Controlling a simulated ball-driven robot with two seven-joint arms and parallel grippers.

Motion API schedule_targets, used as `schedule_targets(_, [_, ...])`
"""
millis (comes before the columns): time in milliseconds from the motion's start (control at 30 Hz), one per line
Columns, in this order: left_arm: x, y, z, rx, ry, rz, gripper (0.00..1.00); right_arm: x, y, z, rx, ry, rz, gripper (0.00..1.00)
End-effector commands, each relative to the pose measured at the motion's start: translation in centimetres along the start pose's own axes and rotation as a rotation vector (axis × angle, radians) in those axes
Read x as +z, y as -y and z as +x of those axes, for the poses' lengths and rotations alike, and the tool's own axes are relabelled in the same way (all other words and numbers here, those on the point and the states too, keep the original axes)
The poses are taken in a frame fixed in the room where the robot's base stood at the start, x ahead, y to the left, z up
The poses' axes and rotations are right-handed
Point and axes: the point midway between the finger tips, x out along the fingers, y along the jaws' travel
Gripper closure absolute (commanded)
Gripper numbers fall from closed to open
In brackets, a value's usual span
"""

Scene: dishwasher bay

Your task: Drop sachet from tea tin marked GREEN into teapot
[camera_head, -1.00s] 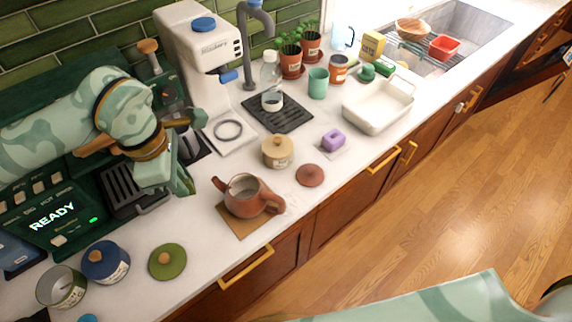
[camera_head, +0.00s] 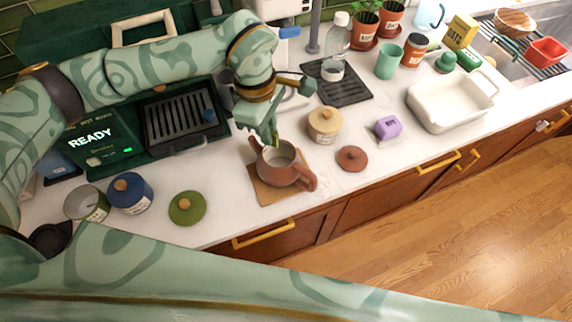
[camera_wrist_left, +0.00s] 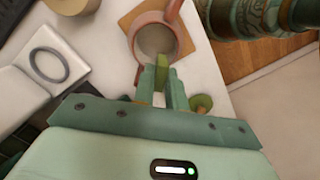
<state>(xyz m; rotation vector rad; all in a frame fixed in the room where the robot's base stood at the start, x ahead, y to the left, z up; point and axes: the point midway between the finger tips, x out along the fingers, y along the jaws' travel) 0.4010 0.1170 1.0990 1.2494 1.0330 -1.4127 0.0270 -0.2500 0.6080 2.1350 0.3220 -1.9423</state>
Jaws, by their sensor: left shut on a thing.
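The brown teapot (camera_head: 288,176), lidless, stands on a tan mat (camera_head: 264,194); its pale inside shows in the left wrist view (camera_wrist_left: 156,38). My left gripper (camera_head: 272,137) is right above the teapot's opening, pointing down. In the left wrist view it is shut on a small green sachet (camera_wrist_left: 162,72), which sits over the near rim. The open tin (camera_head: 96,209) with a green-edged label stands at the lower left; its lettering is unreadable. A green lid (camera_head: 188,208) with a wooden knob lies near it. My right gripper is out of view.
A blue-lidded tin (camera_head: 131,196) stands beside the open tin. A brown lid (camera_head: 351,158), a cream lidded jar (camera_head: 324,126) and a purple block (camera_head: 388,127) are right of the teapot. My other arm crosses the bottom of the head view.

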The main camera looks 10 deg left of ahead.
Motion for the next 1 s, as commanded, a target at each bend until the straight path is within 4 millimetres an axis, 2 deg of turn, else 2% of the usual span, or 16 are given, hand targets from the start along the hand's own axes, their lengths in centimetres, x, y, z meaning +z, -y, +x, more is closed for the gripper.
schedule_targets(233, [0.0,0.0,0.1,0.002,0.0,0.0,1.0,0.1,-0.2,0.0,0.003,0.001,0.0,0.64])
schedule_targets(267, [0.0,0.0,0.0,0.002,0.0,0.0,0.81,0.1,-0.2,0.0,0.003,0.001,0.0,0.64])
schedule_targets(333, [0.0,0.0,0.0,0.001,0.0,0.0,0.62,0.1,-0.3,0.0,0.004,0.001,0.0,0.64])
schedule_targets(600, [0.0,0.0,0.0,0.001,0.0,0.0,0.61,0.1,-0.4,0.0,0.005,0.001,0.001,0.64])
schedule_targets(733, [0.0,-0.1,-0.9,0.003,-0.001,0.0,0.61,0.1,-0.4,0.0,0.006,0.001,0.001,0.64])
schedule_targets(867, [-0.1,-0.1,-3.4,0.008,-0.002,0.001,0.61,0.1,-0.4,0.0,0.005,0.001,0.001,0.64])
schedule_targets(1000, [-0.1,-0.2,-7.3,0.008,-0.002,0.001,0.61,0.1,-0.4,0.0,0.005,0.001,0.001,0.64])
